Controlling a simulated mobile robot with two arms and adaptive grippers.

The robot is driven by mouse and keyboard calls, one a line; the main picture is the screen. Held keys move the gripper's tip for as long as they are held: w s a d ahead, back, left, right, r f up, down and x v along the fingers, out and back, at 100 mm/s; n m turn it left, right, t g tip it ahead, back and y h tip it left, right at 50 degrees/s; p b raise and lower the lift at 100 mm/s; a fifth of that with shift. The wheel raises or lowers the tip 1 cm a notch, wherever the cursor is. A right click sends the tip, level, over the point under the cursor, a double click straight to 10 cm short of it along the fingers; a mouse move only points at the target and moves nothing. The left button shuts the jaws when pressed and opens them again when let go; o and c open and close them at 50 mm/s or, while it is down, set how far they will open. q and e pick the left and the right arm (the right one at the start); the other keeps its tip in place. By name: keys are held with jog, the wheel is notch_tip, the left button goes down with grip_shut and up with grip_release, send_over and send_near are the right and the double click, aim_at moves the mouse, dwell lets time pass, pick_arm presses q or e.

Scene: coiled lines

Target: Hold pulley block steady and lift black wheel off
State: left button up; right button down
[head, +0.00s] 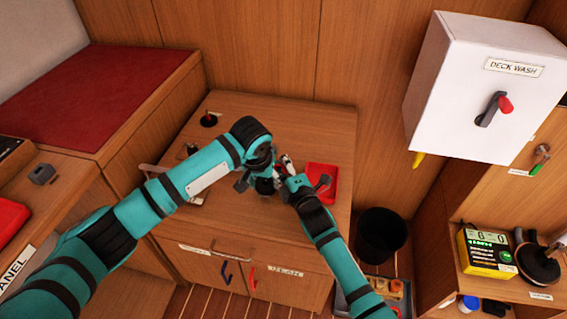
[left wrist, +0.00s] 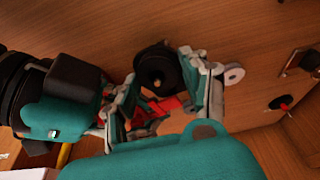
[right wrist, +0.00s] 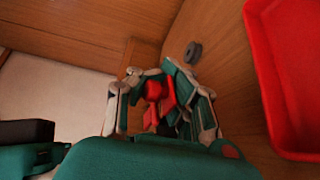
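A black wheel (left wrist: 157,68) shows in the left wrist view, between the tips of my left gripper (left wrist: 158,66). These fingers are spread; contact with the wheel is unclear. In the head view the left gripper (head: 262,178) hangs over the cabinet top, close beside my right gripper (head: 286,170). In the right wrist view a red part (right wrist: 153,90), possibly the pulley block, lies between the fingers of the right gripper (right wrist: 152,72). The red part also shows in the left wrist view (left wrist: 167,103).
A red tray (head: 331,171) lies right of the grippers. A grey ring (right wrist: 193,52) lies on the wooden top (head: 325,128). A black disc with a red knob (head: 208,119) stands at the back left. A black bin (head: 381,236) stands right of the cabinet.

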pick_arm(q)
jog(key=shift+d, duration=0.1)
jog(key=c, duration=0.6)
pick_arm(e)
jog(key=shift+s+f, duration=0.1)
jog(key=shift+f, duration=0.15)
pick_arm(q)
jog(key=shift+o, duration=0.2)
jog(key=shift+r, duration=0.1)
jog(key=shift+r, duration=2.15)
pick_arm(e)
jog(key=c, duration=1.3)
grip_release()
jog(key=shift+r, duration=0.2)
jog(key=shift+c, duration=0.2)
